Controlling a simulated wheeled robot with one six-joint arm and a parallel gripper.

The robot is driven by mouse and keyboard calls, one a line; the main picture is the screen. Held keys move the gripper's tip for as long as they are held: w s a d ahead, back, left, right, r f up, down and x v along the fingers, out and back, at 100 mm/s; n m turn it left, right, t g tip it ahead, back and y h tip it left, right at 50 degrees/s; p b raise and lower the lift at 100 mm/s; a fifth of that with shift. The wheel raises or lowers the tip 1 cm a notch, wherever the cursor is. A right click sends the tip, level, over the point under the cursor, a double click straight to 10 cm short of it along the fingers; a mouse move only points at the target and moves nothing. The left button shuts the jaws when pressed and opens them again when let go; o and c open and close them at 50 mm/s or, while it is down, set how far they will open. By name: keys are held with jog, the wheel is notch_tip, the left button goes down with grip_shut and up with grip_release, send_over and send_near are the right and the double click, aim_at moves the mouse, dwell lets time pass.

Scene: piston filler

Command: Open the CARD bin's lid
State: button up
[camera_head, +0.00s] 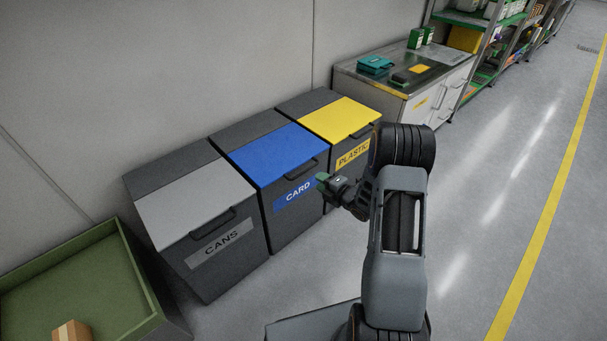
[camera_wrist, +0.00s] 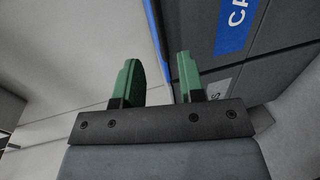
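The CARD bin (camera_head: 290,215) is a dark grey box with a blue lid (camera_head: 276,153), standing between the CANS and PLASTIC bins. Its lid lies flat and closed, with a dark handle (camera_head: 301,174) at the front edge. My gripper (camera_head: 323,178) is in front of the bin, near the right end of the CARD label (camera_head: 297,192). In the wrist view my gripper (camera_wrist: 160,80) has two green fingers standing apart with nothing between them. Part of the blue label (camera_wrist: 237,25) shows at the upper right there. The handle is not seen in the wrist view.
The CANS bin (camera_head: 226,252) has a grey lid, and the PLASTIC bin (camera_head: 350,158) a yellow lid; both are closed. A green crate (camera_head: 137,270) with a cardboard box (camera_head: 72,331) stands at lower left. A cabinet (camera_head: 422,106) stands beyond. The floor at right is clear.

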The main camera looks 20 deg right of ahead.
aim_at(304, 171)
jog(key=b+x, duration=0.2)
jog(key=x, duration=0.7)
jog(key=shift+w+a, duration=0.15)
jog(key=shift+w, duration=0.15)
grip_shut()
